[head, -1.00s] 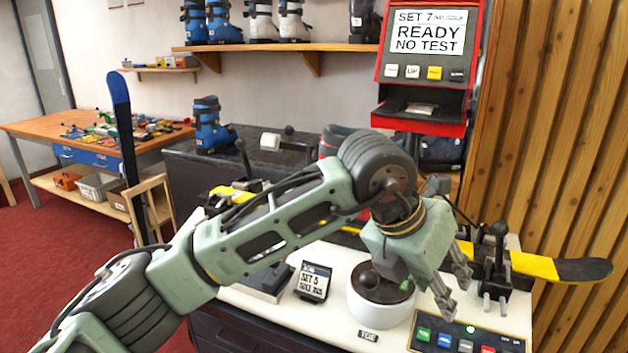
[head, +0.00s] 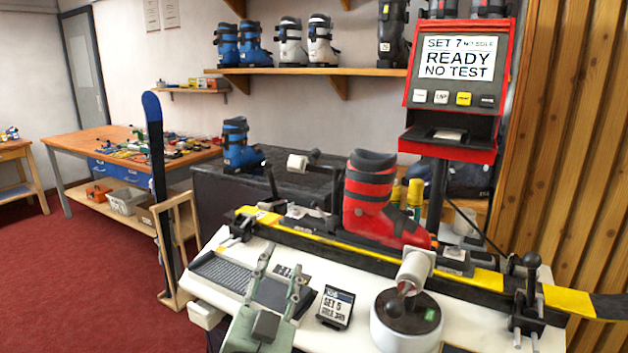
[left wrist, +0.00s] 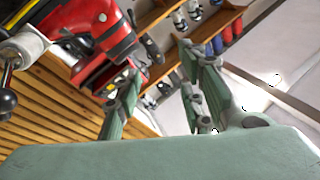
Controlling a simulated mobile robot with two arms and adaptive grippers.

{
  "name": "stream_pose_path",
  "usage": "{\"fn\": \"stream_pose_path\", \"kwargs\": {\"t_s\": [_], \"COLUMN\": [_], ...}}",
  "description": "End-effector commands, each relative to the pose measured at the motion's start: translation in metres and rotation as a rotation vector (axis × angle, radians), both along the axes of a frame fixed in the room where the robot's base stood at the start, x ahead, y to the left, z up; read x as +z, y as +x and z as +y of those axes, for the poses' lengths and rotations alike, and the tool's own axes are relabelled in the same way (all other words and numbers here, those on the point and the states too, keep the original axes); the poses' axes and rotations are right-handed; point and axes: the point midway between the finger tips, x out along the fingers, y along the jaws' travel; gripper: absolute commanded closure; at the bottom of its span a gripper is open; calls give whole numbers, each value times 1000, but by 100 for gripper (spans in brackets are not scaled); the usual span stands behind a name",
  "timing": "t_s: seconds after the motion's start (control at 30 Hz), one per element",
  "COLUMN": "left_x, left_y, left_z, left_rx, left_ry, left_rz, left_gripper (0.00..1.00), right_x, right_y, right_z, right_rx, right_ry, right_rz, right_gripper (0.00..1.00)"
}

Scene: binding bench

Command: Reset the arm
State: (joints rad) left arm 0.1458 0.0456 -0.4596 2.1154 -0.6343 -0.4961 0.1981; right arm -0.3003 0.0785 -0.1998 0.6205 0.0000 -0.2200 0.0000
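My left gripper (head: 281,268) is low at the front of the white bench (head: 355,290), left of the small "SET 5" sign (head: 336,306). Its two green fingers point up and stand apart with nothing between them. In the left wrist view, the fingers of my left gripper (left wrist: 156,78) are also spread and empty, with the red boot (left wrist: 100,30) beyond them at upper left. In the head view the red ski boot (head: 370,195) stands upright on the yellow and black ski (head: 330,240). My right gripper is not in view.
A white roller (head: 414,268) is at the boot's toe. A red display unit (head: 455,90) reads "READY NO TEST". A blue ski (head: 155,180) stands upright at left; red carpet (head: 80,270) is clear.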

Motion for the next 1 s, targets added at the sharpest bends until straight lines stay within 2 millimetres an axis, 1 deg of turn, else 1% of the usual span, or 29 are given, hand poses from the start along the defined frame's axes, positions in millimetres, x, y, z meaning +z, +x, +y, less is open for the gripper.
{"fn": "stream_pose_path", "kwargs": {"t_s": [0.03, 0.07, 0.1, 0.17, 0.2, 0.27, 0.3, 0.37, 0.4, 0.47, 0.5, 0.57, 0.6, 0.67, 0.7, 0.87, 1.0], "left_x": [-35, -55, -81, -121, -147, -184, -207, -239, -256, -278, -290, -304, -313, -323, -328, -344, -378], "left_y": [-4, -8, -14, -28, -41, -64, -81, -110, -129, -157, -174, -199, -215, -238, -254, -313, -304], "left_z": [20, 31, 45, 64, 75, 91, 100, 111, 117, 124, 128, 132, 135, 138, 140, 145, 143], "left_rx": [40, 62, 92, 131, 153, 185, 202, 224, 233, 245, 251, 257, 258, 260, 261, 255, 255], "left_ry": [-26, -40, -57, -78, -89, -104, -112, -119, -122, -125, -124, -123, -123, -120, -117, -105, -101], "left_rz": [112, 180, 269, 404, 494, 628, 718, 849, 926, 1033, 1097, 1184, 1237, 1313, 1361, 1542, 1561], "left_gripper": [63, 63, 63, 63, 63, 63, 63, 63, 63, 63, 63, 63, 63, 63, 63, 63, 63], "right_x": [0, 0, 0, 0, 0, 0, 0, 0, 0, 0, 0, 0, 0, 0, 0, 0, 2], "right_y": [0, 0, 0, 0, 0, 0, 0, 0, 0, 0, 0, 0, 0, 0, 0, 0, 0], "right_z": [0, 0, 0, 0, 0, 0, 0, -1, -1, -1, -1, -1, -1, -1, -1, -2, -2], "right_rx": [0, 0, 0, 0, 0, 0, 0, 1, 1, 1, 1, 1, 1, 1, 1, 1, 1], "right_ry": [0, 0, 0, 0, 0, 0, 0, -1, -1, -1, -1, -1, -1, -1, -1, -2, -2], "right_rz": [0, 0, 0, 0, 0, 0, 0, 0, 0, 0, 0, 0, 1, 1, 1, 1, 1], "right_gripper": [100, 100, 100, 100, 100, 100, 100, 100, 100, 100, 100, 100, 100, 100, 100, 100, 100]}}
